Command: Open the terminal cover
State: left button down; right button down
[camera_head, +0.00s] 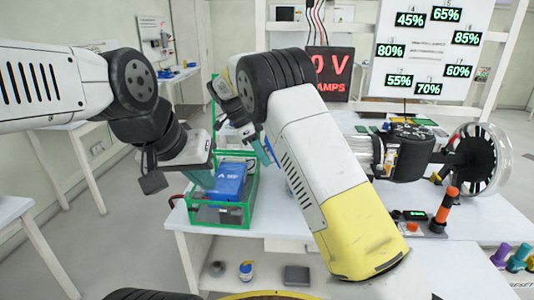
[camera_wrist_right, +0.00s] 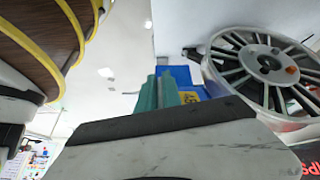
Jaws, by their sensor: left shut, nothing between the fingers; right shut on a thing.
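A blue box (camera_head: 230,181) with white lettering sits inside a green open frame (camera_head: 219,213) on the white table. I cannot make out the terminal cover as a separate part. My left gripper (camera_head: 201,178), with teal fingers, is shut and empty at the left side of the blue box. My right gripper (camera_head: 262,148) is above and right of the box, shut on a blue part (camera_head: 269,146). In the right wrist view, its teal fingers (camera_wrist_right: 160,92) are beside a blue part (camera_wrist_right: 181,75) with a yellow label. The fingertips are partly hidden.
A spoked wheel (camera_head: 478,157) and black motor (camera_head: 407,150) stand on the table at right. An orange-handled lever (camera_head: 444,208) is in front of them. A red-digit display (camera_head: 330,75) and a percentage board (camera_head: 428,50) are behind. My right forearm covers the table's middle.

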jog(key=shift+w+f, duration=0.1)
jog(key=shift+w, duration=0.1)
dwell(0.3)
jog(key=c, duration=1.6)
grip_release()
jog(key=shift+o, duration=0.2)
jog(key=v, duration=0.7)
jog(key=shift+a+r, duration=0.2)
jog(key=shift+r, duration=0.1)
